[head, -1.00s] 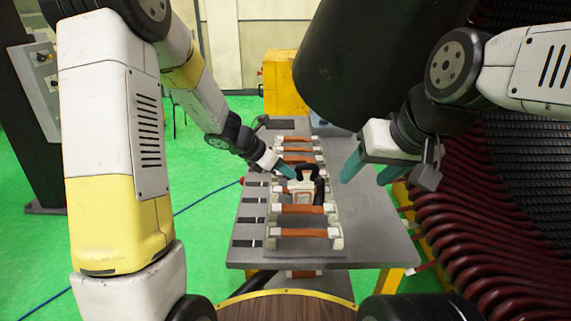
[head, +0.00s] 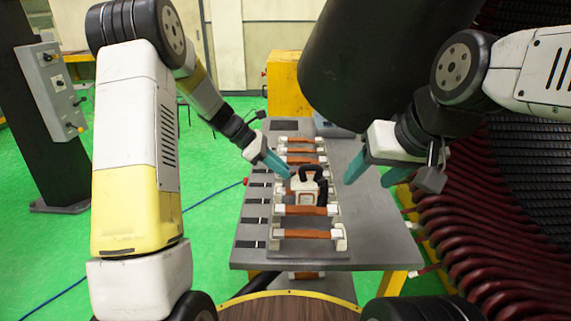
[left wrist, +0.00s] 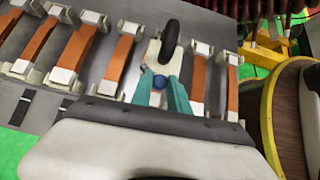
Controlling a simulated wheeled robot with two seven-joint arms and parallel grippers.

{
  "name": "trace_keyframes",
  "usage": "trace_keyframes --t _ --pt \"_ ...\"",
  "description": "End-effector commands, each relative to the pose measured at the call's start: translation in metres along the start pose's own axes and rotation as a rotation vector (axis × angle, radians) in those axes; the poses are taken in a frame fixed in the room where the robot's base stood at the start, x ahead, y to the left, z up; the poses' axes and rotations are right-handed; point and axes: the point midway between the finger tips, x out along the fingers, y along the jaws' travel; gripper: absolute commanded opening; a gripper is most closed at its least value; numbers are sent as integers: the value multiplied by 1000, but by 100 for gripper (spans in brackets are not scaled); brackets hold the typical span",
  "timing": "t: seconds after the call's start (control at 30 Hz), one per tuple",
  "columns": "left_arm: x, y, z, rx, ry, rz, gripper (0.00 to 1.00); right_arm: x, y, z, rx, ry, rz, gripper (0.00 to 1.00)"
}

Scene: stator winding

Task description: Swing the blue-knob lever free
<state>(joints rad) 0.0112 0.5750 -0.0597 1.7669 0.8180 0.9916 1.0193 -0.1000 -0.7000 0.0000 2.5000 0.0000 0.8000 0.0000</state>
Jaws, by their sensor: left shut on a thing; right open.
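The lever clamp (head: 307,194), a pale block with black handles, stands among the orange bars on the grey table (head: 375,235). In the left wrist view, its blue knob (left wrist: 160,82) sits between the teal fingers of my left gripper (left wrist: 161,88), which is shut on it. A black handle (left wrist: 170,38) rises just beyond. In the head view, my left gripper (head: 286,170) reaches in from the upper left to the clamp; the knob is hidden there. My right gripper (head: 372,175) is open and empty, to the right of the clamp and apart from it.
Several orange bars (head: 308,234) with pale end blocks run in a row front to back, close around the clamp. A large black cylinder (head: 365,60) hangs above. Dark red coils (head: 470,240) stand at the right. The table's right front is clear.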

Motion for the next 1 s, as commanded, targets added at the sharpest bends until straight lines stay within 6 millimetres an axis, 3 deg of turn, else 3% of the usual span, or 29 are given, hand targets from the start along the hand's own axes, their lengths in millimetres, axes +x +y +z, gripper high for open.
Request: trace_keyframes --t 0.6,1.0 --pt "-5 27 -6 405 0 -402 0 0 0 0 0 0 0 57" --pt "-4 37 -5 562 -2 -560 0 0 0 0 0 0 0 57"
